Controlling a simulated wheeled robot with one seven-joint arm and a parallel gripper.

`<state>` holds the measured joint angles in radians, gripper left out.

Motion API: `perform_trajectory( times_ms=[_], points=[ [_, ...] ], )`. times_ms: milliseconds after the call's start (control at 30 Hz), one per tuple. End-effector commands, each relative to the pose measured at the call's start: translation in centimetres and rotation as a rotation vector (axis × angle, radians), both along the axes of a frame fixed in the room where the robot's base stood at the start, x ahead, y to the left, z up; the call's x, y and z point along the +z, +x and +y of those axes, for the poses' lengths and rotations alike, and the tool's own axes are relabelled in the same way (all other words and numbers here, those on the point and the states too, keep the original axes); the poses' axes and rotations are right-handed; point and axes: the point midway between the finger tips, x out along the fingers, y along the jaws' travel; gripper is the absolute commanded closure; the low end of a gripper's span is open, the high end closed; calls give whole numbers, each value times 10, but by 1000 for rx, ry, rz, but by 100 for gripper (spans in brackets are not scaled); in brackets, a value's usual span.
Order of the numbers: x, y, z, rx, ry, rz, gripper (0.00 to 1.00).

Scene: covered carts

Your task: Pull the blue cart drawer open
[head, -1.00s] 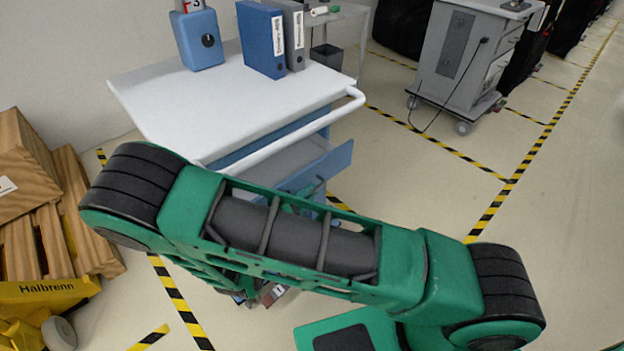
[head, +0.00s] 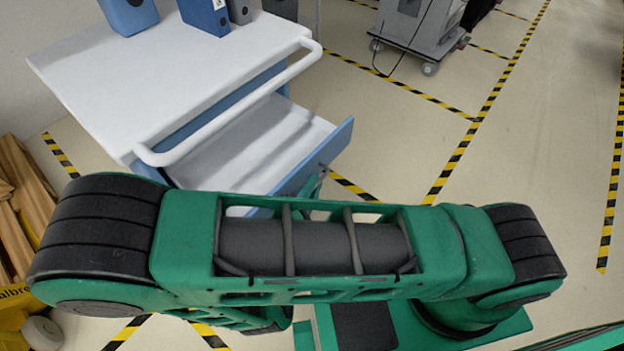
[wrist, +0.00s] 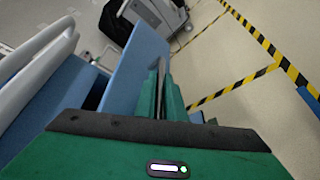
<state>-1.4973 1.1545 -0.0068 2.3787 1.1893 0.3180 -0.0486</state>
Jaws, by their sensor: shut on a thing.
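The blue cart (head: 175,80) has a white top and a white push rail along its near edge. Its drawer (head: 335,147) stands well out from the body, with a blue front and a bare pale inside. In the wrist view the blue drawer front (wrist: 135,68) rises beside my gripper (wrist: 160,75). My gripper is shut at the drawer front, on its handle. The handle itself is hidden behind the fingers, and in the head view my arm covers most of the gripper.
Binders (head: 205,14) and a blue box (head: 130,14) stand on the cart top. A grey cart (head: 415,30) stands at the back right. The floor at right is clear.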

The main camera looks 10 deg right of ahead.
Motion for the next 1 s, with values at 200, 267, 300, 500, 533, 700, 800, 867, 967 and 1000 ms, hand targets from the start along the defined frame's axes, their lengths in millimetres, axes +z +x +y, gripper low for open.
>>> perform_trajectory(
  times_ms=[200, 267, 300, 500, 533, 700, 800, 867, 967, 1000],
  points=[
    [1, 0, 0, 0, 0, -2, 100],
    [1, 0, 0, 0, 0, -2, 100],
    [1, 0, 1, 0, 0, -2, 86],
    [0, 0, 1, 2, 1, -2, 83],
    [0, 0, 1, 2, 1, -2, 83],
    [1, -4, 4, 2, 1, -1, 83],
    [3, -13, 10, 5, 3, -1, 83],
    [5, -21, 15, 6, 4, 0, 83],
    [9, -37, 24, 6, 4, 0, 83],
    [11, -44, 28, 6, 4, 0, 83]
  ],
)
